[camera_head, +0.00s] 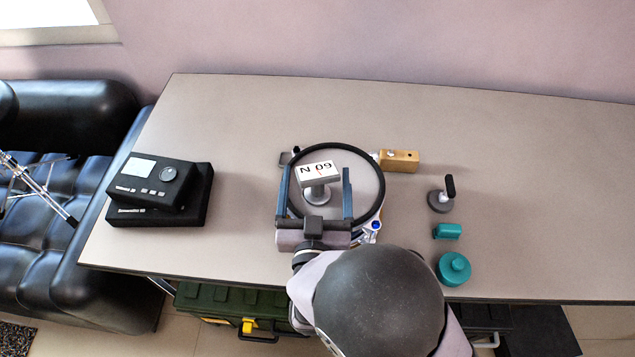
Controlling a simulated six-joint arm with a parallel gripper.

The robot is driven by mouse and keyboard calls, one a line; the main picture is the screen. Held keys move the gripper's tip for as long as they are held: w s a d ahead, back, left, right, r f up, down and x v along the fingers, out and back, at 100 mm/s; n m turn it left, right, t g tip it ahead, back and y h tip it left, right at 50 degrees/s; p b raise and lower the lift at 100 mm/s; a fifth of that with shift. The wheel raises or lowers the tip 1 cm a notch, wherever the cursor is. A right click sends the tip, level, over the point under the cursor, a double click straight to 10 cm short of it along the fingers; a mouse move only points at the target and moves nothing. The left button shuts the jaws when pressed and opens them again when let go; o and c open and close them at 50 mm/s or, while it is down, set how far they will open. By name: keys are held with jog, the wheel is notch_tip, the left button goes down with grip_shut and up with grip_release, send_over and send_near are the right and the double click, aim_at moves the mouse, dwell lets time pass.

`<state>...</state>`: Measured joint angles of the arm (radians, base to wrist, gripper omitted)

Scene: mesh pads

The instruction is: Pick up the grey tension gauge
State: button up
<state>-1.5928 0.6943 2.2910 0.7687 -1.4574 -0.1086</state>
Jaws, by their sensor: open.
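The grey tension gauge (318,173) stands inside a black ring (379,204) on the table. Its pale top plate carries a label that reads "60 N" upside down, and a short stem joins it to a round grey foot. My gripper (315,170) is open, with one blue finger on the left of the gauge and the other on its right. Gaps show between the fingers and the gauge, and it is not held. I cannot tell the fingers' exact height above the table. My gripper and arm hide part of the ring's near side.
A tan block (402,161) adjoins the ring at the right. Farther right are a grey-based tool with a black handle (440,200), a small teal piece (447,231) and a round teal piece (454,269). Stacked black devices (158,190) sit left. The table's back (480,115) is clear.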

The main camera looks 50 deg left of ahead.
aim_at(319, 171)
jog(key=shift+r, duration=0.1)
jog(key=c, duration=1.6)
jog(key=shift+r, duration=0.1)
jog(key=shift+r+p, duration=0.3)
jog(key=shift+r, duration=4.65)
jog(key=shift+w+r, duration=0.1)
jog(key=shift+r, duration=0.1)
jog(key=shift+w+d+p, duration=0.1)
jog(key=shift+w+p, duration=0.05)
jog(key=shift+p, duration=0.35)
jog(key=shift+m+t+h, duration=0.5)
jog(key=shift+t+h, duration=0.1)
jog(key=w+d+f+p, duration=0.1)
jog(key=f, duration=0.1)
jog(key=w+d+f+p, duration=0.1)
jog(key=f+p, duration=0.1)
jog(key=f, duration=0.1)
jog(key=w+d+f+p, duration=0.1)
jog(key=f, duration=0.2)
jog(key=shift+w+d, duration=0.1)
jog(key=shift+w, duration=0.1)
jog(key=shift+w+d+f+p, duration=0.1)
jog(key=shift+d+f+p, duration=0.15)
jog(key=shift+f+p, duration=0.1)
jog(key=shift+w+d, duration=0.15)
jog(key=shift+d, duration=0.15)
jog(key=shift+a+r, duration=0.15)
jog(key=shift+r, duration=1.45)
